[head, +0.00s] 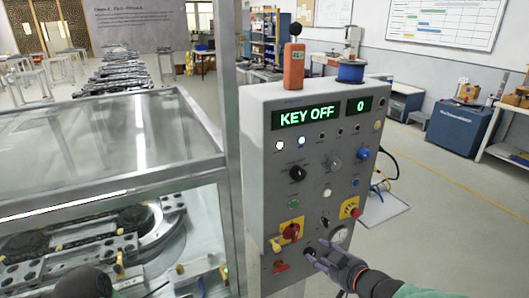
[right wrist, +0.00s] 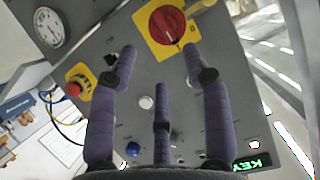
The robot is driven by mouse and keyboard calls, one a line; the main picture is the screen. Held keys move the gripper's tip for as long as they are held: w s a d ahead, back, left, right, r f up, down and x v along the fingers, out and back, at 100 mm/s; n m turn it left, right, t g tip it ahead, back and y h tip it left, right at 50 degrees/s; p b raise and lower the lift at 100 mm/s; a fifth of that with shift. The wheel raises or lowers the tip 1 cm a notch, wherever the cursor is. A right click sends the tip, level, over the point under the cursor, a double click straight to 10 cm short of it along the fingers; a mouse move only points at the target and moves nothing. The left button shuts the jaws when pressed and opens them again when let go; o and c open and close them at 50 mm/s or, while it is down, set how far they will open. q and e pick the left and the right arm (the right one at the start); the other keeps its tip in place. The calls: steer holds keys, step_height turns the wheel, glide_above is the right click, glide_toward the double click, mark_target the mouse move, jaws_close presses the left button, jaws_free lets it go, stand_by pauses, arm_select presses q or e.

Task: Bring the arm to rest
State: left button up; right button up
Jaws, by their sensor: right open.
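My right gripper (head: 316,254) comes in from the lower right and is at the lower front of the grey control panel (head: 262,170). Its purple fingers are spread in the right wrist view (right wrist: 158,52), with nothing between them. A red rotary switch on a yellow plate (right wrist: 168,25) shows just beyond the fingertips; it also shows in the head view (head: 291,231). Whether a fingertip touches the panel I cannot tell. The green display (head: 322,112) reads "KEY OFF" and "0". No fingers of my left gripper show.
An orange device (head: 294,65) and a blue spool (head: 351,70) sit on the panel's top. A red button on yellow (head: 350,208) is near my gripper. Open floor (head: 450,190) lies right.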

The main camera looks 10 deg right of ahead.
steer(key=s+a+f+m+g, duration=0.2)
steer(key=a+f+g, duration=0.1)
steer(key=f, duration=0.9)
steer(key=s+a+f+m+g, duration=0.2)
steer(key=s+a+f+g, duration=0.1)
steer(key=f, duration=0.9)
steer(key=s+a+f+m+g, duration=0.1)
steer(key=s+a+f+g, duration=0.1)
steer(key=s+f, duration=0.6)
steer(key=s+a+f+m+g, duration=0.1)
steer(key=s+a+f+g, duration=0.2)
steer(key=s+f, duration=0.5)
steer(key=shift+s+a+f+g+h, duration=0.15)
steer(key=shift+a+f+g+h, duration=0.2)
steer(key=shift+g, duration=0.25)
